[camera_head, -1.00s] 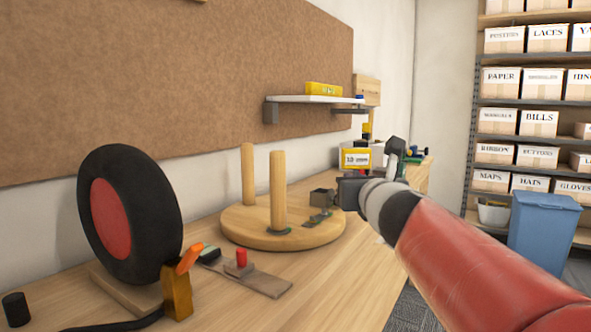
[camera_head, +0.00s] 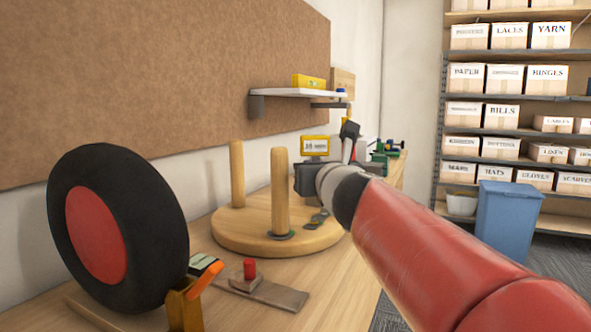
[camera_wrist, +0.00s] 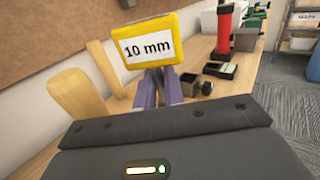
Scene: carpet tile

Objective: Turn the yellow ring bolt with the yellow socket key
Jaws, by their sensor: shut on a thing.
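A yellow block with a white label reading "10 mm" (camera_wrist: 150,48), which looks like the yellow socket key's top, stands upright at my fingertips. It also shows in the head view (camera_head: 315,145) above my gripper (camera_head: 306,172). In the wrist view my purple fingers (camera_wrist: 160,88) are shut just under it. The key's lower end is hidden. I cannot make out a yellow ring bolt; a small yellow patch behind my wrist in the head view is too small to tell.
A round wooden board with two posts (camera_head: 280,190) stands beside my gripper. A black wheel with a red hub (camera_head: 95,235) and a red peg on a grey plate (camera_head: 250,268) are nearer. A red cylinder (camera_wrist: 225,28) stands farther along the bench.

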